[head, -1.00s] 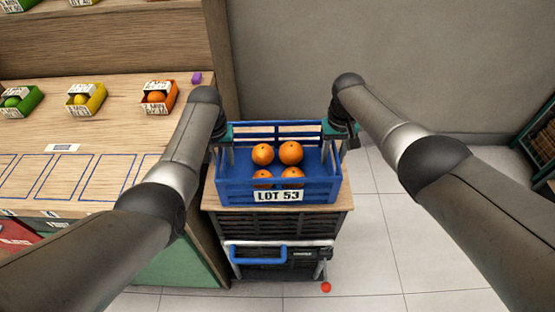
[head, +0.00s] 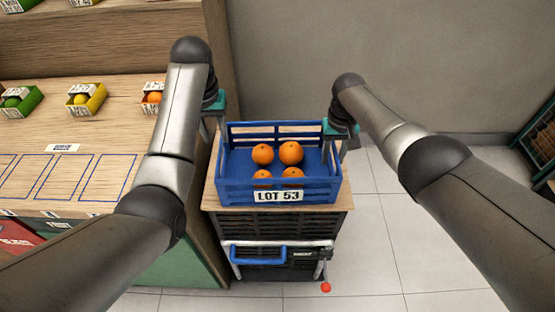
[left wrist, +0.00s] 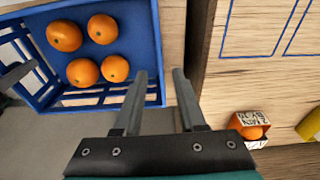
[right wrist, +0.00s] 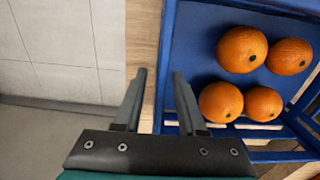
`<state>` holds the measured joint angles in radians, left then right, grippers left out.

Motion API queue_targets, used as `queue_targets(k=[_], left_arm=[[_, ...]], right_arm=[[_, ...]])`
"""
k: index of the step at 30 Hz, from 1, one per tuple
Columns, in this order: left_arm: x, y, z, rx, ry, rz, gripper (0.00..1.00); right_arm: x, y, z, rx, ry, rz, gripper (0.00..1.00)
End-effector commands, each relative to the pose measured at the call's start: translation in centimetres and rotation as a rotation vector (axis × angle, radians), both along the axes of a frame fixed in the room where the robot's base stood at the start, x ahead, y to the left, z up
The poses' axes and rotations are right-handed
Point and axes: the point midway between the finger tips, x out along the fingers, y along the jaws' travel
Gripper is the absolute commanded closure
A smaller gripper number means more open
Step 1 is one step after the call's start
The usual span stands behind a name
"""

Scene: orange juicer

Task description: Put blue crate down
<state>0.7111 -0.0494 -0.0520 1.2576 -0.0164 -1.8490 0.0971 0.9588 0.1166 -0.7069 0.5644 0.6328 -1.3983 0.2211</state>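The blue crate (head: 230,187), labelled LOT 53, sits level on the wooden top of a cart (head: 215,201). It holds several oranges (head: 290,152). My right gripper (head: 336,152) is at the crate's right wall. In the right wrist view its fingers (right wrist: 160,74) are apart, one on each side of the wall's rim (right wrist: 166,60).
A wooden shelf (head: 100,115) with small fruit boxes, including a yellow one (head: 86,99), stands left of the cart. A grey wall (head: 400,60) is behind. The tiled floor (head: 390,250) at right is clear. A dark shelf unit (head: 540,145) stands at far right.

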Motion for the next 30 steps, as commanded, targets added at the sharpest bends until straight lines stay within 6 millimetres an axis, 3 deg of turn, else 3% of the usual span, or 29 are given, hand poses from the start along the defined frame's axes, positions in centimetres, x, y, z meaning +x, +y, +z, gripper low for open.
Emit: queue_targets(k=[8, 14, 30], left_arm=[[-0.2, 0.0, 1.1, 0.0, 0.002, 0.0, 0.6], [-0.2, 0.0, 1.1, 0.0, 0.001, 0.0, 0.6], [-0.2, 0.0, 1.1, 0.0, 0.001, 0.0, 0.6]], right_arm=[[0.1, 0.0, 0.5, 0.001, -0.001, 0.0, 0.6], [0.1, 0.0, 2.3, 0.0, -0.002, 0.001, 0.6], [0.1, 0.0, 11.1, 0.001, -0.003, 0.0, 0.6]])
